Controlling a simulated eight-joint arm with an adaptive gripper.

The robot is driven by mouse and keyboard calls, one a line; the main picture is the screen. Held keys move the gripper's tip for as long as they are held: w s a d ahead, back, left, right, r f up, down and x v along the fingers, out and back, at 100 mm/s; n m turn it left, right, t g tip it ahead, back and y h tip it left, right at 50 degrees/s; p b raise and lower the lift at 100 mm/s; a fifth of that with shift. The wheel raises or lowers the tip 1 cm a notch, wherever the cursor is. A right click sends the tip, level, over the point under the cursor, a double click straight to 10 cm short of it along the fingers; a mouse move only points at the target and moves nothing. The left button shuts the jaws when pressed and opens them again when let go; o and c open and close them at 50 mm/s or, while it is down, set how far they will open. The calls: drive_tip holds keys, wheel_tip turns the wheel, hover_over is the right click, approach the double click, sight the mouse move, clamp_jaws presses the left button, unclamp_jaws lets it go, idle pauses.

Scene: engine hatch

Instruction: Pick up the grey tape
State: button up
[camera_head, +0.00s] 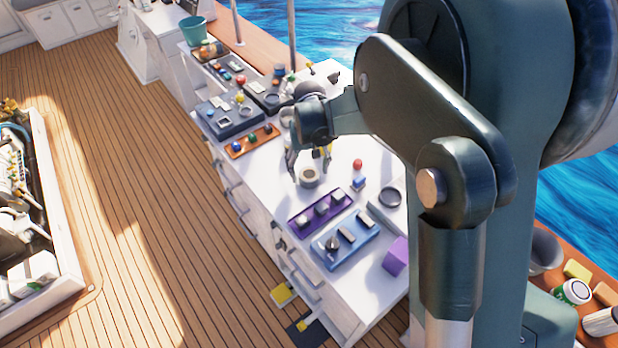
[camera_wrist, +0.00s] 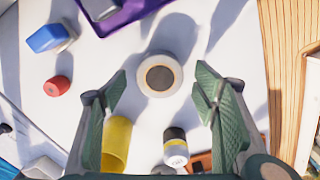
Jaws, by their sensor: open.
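A pale grey tape roll (camera_head: 308,178) lies flat on the white counter, just below my gripper (camera_head: 308,160). In the wrist view the tape roll (camera_wrist: 160,92) shows a light ring around a brown centre. It sits just beyond the fingertips, roughly centred between them. My gripper (camera_wrist: 162,84) is open, with its two green fingers spread wide and nothing between them. The frames do not show clearly how high the fingertips are above the counter.
A purple tray (camera_head: 293,222) and a blue tray (camera_head: 322,250) stand nearby, with a purple box (camera_head: 396,257). A dark ring (camera_head: 380,200) lies right. In the wrist view, a yellow cylinder (camera_wrist: 117,143) and dark-topped cylinder (camera_wrist: 175,147) stand near the fingers, and a red piece (camera_wrist: 57,86) lies left.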

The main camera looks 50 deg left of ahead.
sight(309, 174)
drive_tip(key=shift+a+f, duration=0.1)
drive_tip(key=shift+f, duration=1.55)
drive_tip(key=c, duration=1)
